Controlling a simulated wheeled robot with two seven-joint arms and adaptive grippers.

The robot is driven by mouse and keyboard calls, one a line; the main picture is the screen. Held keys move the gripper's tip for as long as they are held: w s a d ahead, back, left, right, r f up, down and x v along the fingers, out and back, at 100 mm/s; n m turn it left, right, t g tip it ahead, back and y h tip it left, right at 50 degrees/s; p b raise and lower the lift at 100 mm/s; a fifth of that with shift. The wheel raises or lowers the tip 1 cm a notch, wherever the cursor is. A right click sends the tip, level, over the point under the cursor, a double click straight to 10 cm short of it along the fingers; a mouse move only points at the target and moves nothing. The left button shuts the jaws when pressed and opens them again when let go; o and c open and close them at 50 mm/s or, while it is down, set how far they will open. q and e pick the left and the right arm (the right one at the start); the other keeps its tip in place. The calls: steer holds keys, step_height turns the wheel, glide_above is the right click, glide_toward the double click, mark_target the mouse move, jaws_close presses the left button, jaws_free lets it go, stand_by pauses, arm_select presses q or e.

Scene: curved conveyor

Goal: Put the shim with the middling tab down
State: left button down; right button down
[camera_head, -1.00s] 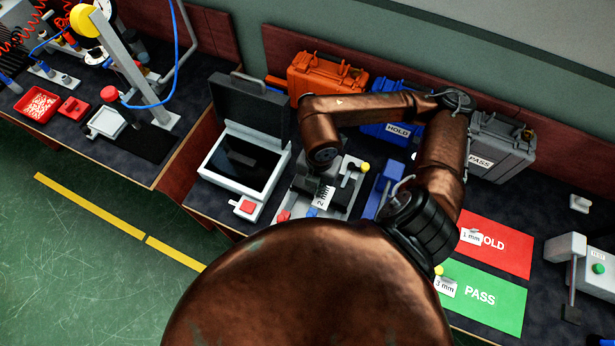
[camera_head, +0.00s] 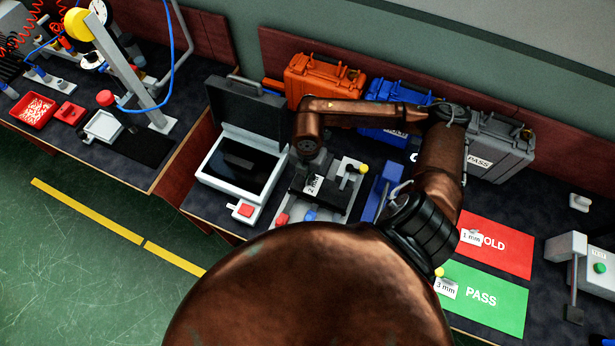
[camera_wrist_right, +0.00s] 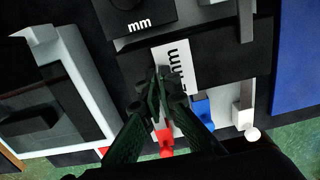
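The shim with the white 2 mm tab (camera_head: 313,184) is at the grey gauge fixture (camera_head: 337,193) mid-bench. I cannot tell whether the shim touches the fixture. The 1 mm shim (camera_head: 471,237) lies on the red HOLD mat (camera_head: 510,257). The 3 mm shim (camera_head: 446,288) lies on the green PASS mat (camera_head: 505,314). My left gripper is out of view.
Orange (camera_head: 325,80), blue (camera_head: 398,100) and grey PASS (camera_head: 505,148) cases stand along the back. A screen unit (camera_head: 243,165) is left of the fixture, and a blue block (camera_head: 384,190) is right of it. A button box (camera_head: 592,265) stands at far right.

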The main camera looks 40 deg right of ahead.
steer(key=shift+f, duration=0.2)
steer(key=c, duration=2.2)
jaws_free()
steer(key=shift+r, duration=0.1)
steer(key=shift+o, duration=0.2)
step_height(320, 180, up, 12)
steer(key=shift+r+p, duration=0.15)
steer(key=shift+p, duration=0.3)
